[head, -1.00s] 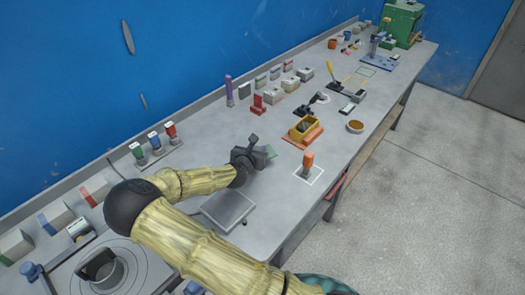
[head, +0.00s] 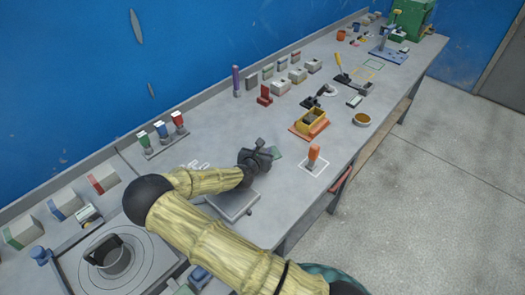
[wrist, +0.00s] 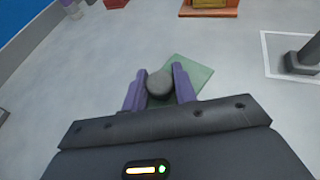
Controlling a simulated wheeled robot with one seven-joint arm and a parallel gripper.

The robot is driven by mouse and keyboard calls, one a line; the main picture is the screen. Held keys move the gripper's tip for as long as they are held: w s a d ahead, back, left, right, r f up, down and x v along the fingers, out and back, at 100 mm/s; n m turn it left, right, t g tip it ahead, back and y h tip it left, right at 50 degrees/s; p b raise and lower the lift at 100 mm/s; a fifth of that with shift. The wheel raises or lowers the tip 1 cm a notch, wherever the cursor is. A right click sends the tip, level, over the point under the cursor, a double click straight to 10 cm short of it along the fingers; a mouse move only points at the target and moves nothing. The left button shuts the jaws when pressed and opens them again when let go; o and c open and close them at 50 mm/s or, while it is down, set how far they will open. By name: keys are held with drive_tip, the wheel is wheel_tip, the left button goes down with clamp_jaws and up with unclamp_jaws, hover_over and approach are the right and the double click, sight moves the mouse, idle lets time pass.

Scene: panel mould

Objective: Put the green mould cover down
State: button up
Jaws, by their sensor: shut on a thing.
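The green mould cover (wrist: 195,77) is a flat green plate with a round grey knob (wrist: 159,84) on top. My gripper (wrist: 160,88) has its two purple fingers shut on either side of the knob. In the head view my gripper (head: 262,158) is low over the bench, and only a corner of the green cover (head: 278,153) shows beyond it. The rest of the cover is hidden by my gripper. I cannot tell whether the plate touches the bench.
The yellow mould box (head: 313,119) on its orange base stands farther along the bench. An orange-handled tool (head: 314,156) stands in a white outlined square to the right. A grey square plate (head: 233,203) lies near the front edge. Bare bench surrounds the cover.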

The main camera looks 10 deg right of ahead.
drive_tip(key=shift+f, duration=0.1)
drive_tip(key=o, duration=1)
drive_tip(key=b+v, duration=0.1)
drive_tip(key=v, duration=1.1)
drive_tip(key=shift+b, duration=0.4)
